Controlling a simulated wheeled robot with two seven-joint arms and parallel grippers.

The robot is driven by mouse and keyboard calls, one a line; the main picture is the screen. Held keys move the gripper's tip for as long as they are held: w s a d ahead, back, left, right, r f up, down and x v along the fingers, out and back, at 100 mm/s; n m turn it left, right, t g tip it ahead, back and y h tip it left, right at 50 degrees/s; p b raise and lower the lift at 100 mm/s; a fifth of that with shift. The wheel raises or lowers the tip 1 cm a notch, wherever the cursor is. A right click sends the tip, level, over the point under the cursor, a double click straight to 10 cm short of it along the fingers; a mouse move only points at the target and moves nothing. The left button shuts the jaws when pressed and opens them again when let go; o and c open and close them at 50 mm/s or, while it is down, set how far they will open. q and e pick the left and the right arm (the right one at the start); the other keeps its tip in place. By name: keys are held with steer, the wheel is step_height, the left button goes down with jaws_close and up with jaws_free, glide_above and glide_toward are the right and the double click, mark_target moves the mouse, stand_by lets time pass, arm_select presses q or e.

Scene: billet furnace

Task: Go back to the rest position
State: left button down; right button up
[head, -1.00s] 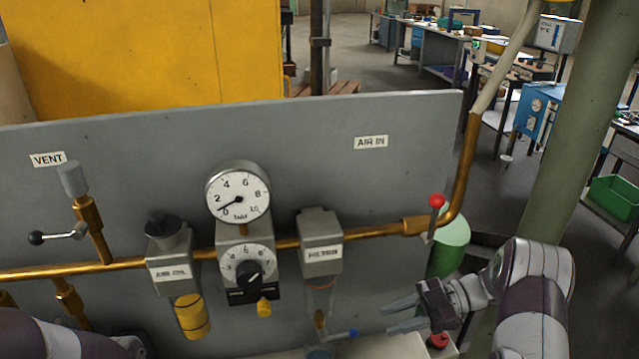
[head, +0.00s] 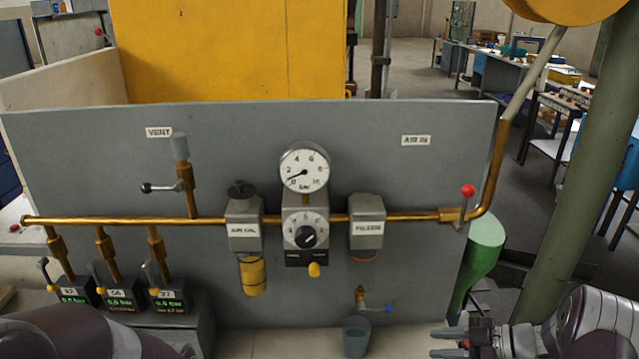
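My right gripper (head: 446,343) is at the bottom edge, right of centre. Its two fingers point left and stand apart with nothing between them. It is in front of the panel's lower right part and appears clear of the fittings. My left arm shows at the lower left corner; its gripper is below the frame or hidden. The grey panel (head: 90,160) carries a brass pipe with a pressure gauge (head: 304,167), its needle at the low end. Under it is the regulator (head: 305,236).
The red-knobbed air-in valve (head: 467,190) and green cylinder (head: 484,255) are near the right arm. A green column (head: 580,190) rises at right.

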steer(key=w+d+f+m+t+h, duration=0.2)
steer(key=d+m+t+h, duration=0.1)
steer(key=d+m+h, duration=0.7)
steer(key=s+a+r+m+g+h, duration=0.2)
steer(key=s+a+m+g, duration=0.25)
steer(key=s, duration=0.45)
steer(key=s+a+r+m+g+h, duration=0.1)
steer(key=s+a+r+m+g, duration=0.15)
steer(key=s+a, duration=0.5)
steer(key=s+a+r+p, duration=0.1)
steer(key=s+a+r, duration=0.2)
steer(key=s+a, duration=0.2)
steer(key=shift+s+a+y, duration=0.2)
steer(key=shift+a+y, duration=0.15)
steer(key=shift+y, duration=0.05)
steer(key=shift+r, duration=0.1)
